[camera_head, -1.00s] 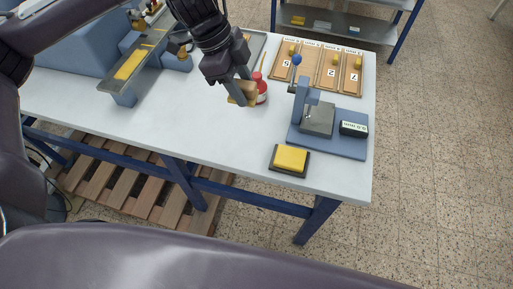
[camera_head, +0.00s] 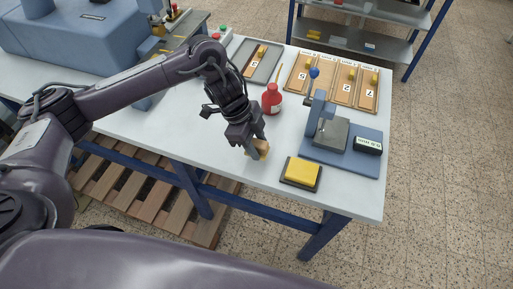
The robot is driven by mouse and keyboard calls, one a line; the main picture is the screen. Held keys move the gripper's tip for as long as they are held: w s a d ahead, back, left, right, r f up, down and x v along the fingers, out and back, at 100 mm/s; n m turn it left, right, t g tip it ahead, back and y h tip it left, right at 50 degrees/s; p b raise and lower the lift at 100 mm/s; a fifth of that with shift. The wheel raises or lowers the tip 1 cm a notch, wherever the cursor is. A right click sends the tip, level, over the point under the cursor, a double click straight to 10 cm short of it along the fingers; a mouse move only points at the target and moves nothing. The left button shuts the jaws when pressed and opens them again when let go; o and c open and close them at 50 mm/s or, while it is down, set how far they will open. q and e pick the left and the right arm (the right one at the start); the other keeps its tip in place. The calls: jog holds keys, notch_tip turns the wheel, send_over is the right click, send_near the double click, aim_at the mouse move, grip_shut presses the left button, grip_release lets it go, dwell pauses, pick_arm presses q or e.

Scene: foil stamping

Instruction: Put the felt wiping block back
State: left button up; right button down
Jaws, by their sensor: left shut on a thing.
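My left gripper (camera_head: 257,152) is shut on a small tan block, which looks like the felt wiping block (camera_head: 263,147). The fingers hide part of the block. The gripper points down near the table's front edge, left of a yellow pad (camera_head: 301,172) in a dark tray (camera_head: 288,181). Gripper and block look apart from the pad; whether the block touches the table I cannot tell. My right gripper is not in view.
A red bottle (camera_head: 271,101) stands behind the gripper. A blue hand press (camera_head: 318,118) with a counter box (camera_head: 368,145) stands right of it. Numbered wooden boards (camera_head: 341,84) and a grey tray (camera_head: 265,67) lie at the back. White table (camera_head: 225,158) is clear left of the gripper.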

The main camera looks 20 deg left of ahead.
pick_arm(q)
notch_tip(320, 180, down, 3)
jog(key=shift+r, duration=0.2)
jog(key=shift+f, duration=0.25)
jog(key=shift+f, duration=0.15)
jog(key=o, duration=0.9)
